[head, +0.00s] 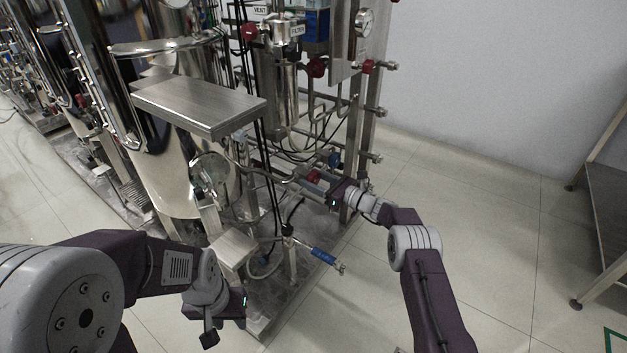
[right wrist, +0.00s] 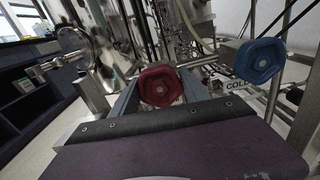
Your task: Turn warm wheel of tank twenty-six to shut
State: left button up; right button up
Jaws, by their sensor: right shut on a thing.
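A red hand wheel (right wrist: 160,86) stands in front of my right gripper (right wrist: 160,100) in the right wrist view, between its grey fingers. In the head view the red wheel (head: 313,176) shows just left of my right gripper (head: 328,186), low on the skid. My right gripper is shut on the red wheel. A blue hand wheel (right wrist: 259,60), with a label reading "COLD" beside it, sits to the right of the red one. My left gripper (head: 228,318) hangs at the lower left in the head view, apart from both wheels; its finger opening is unclear. No tank number is readable.
A steel tank (head: 175,185) and a flat steel box (head: 200,103) stand left of the wheels. A blue-handled valve (head: 325,256) projects near the floor. Pipes and cables crowd the skid. Open floor lies right, before a table (head: 603,215).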

jog(key=shift+f, duration=0.15)
jog(key=o, duration=1.4)
jog(key=shift+c, duration=0.2)
jog(key=shift+s+d+r+p, duration=0.2)
jog(key=shift+d+r+p, duration=0.05)
jog(key=shift+p, duration=0.15)
jog(key=p+v, duration=0.5)
jog(key=v, duration=0.3)
jog(key=shift+s+d+f, duration=0.15)
jog(key=shift+s+f, duration=0.05)
jog(key=shift+f, duration=0.05)
